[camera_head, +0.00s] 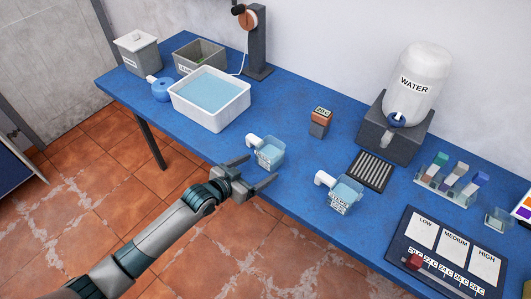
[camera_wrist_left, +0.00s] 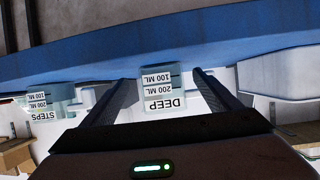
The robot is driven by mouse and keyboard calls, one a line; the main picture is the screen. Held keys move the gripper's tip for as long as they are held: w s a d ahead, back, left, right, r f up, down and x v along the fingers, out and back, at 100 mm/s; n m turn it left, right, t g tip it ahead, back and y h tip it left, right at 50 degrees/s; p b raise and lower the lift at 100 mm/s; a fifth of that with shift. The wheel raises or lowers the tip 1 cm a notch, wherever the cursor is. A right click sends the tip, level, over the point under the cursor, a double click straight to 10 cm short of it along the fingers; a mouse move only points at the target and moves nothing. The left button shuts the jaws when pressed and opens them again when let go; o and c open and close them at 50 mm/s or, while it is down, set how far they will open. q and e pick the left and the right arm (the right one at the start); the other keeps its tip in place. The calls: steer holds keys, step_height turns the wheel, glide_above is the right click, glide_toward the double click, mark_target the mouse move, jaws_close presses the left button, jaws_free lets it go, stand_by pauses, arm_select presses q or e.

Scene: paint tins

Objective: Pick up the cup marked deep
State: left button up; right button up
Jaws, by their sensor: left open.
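The cup marked DEEP (camera_wrist_left: 163,97) shows upside down in the left wrist view, framed between my two fingers. In the head view it matches the clear cup (camera_head: 270,153) with bluish contents and a white handle near the table's front edge. My left gripper (camera_head: 258,168) is open and empty at that edge, its fingertips just short of this cup; contact is not visible. A second cup (camera_head: 342,195), with a similar handle, stands to the right; in the left wrist view it reads STEPS (camera_wrist_left: 48,106). My right gripper is not in view.
A white basin of water (camera_head: 240,112) stands to the left of the cups. Behind are a small block reading 20 C (camera_head: 320,122), a ribbed dark tray (camera_head: 372,171) and a water dispenser (camera_head: 395,130). A LOW, MEDIUM, HIGH board (camera_head: 400,255) lies at the right.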

mark_target(263, 164)
arm_select(q)
steer(key=shift+w+d, duration=0.3)
steer(key=shift+w, duration=0.05)
steer(key=p+x, duration=0.1)
steer(key=x, duration=0.1)
steer(key=shift+w+d, duration=0.2)
steer(key=shift+w, duration=0.1)
steer(key=shift+w+d+f+p, duration=0.25)
steer(key=shift+w+f+p, duration=0.05)
steer(key=shift+w+f, duration=0.05)
steer(key=shift+r, duration=0.1)
steer(key=c, duration=1.2)
